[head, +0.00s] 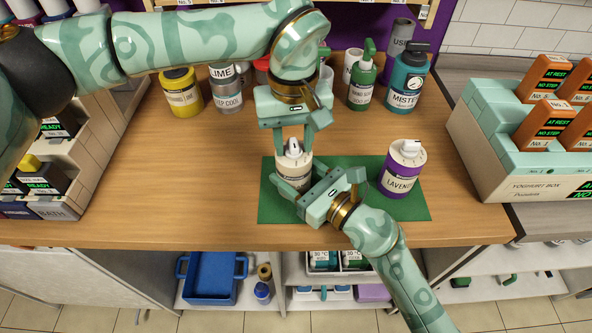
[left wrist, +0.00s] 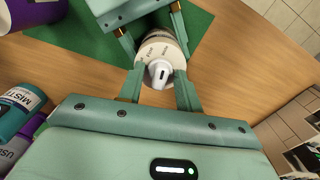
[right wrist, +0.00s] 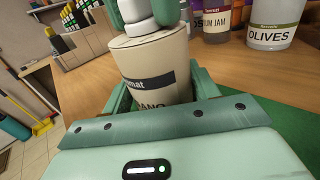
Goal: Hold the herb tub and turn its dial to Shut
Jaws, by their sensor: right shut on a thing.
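The herb tub (head: 287,184) is cream with a dark label; its label ends in "ANO" in the right wrist view (right wrist: 158,88). It stands at the left part of the green mat (head: 349,207). My right gripper (head: 295,181) is shut on the tub's sides. The white dial (head: 294,147) sits on the tub's lid. In the left wrist view the dial (left wrist: 160,73) lies between the fingers of my left gripper (left wrist: 160,90), with gaps on both sides. That gripper is open above the lid.
A lavender container (head: 402,172) stands on the mat's right side. A mister bottle (head: 406,82), a green pump bottle (head: 362,80) and a yellow container (head: 181,92) stand behind. The wooden counter (head: 180,190) is clear at front left.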

